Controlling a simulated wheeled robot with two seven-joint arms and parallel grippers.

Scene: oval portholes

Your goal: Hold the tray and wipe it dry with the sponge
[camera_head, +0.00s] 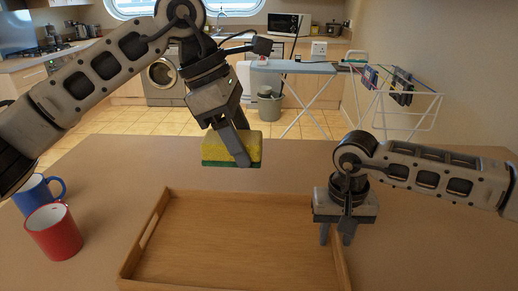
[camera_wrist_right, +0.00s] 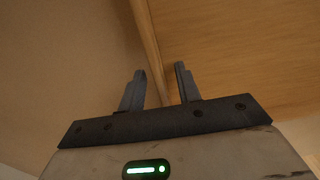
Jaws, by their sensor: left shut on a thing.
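The wooden tray (camera_head: 150,236) lies on the table in front of me, with a handle slot in its left wall. The yellow sponge with a green underside (camera_head: 217,151) is in my left gripper (camera_head: 243,158), which is shut on it above the tray's far edge. My right gripper (camera_head: 336,238) points down at the tray's right wall. In the right wrist view its fingers (camera_wrist_right: 160,74) are apart, one on each side of the tray's rim (camera_wrist_right: 147,38), with a gap between them. Whether they touch the rim I cannot tell.
A red mug (camera_head: 54,236) and a blue mug (camera_head: 36,194) stand on the table left of the tray. The table (camera_head: 420,245) is bare to the right. Behind it are an ironing board (camera_head: 292,67) and a drying rack (camera_head: 410,92).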

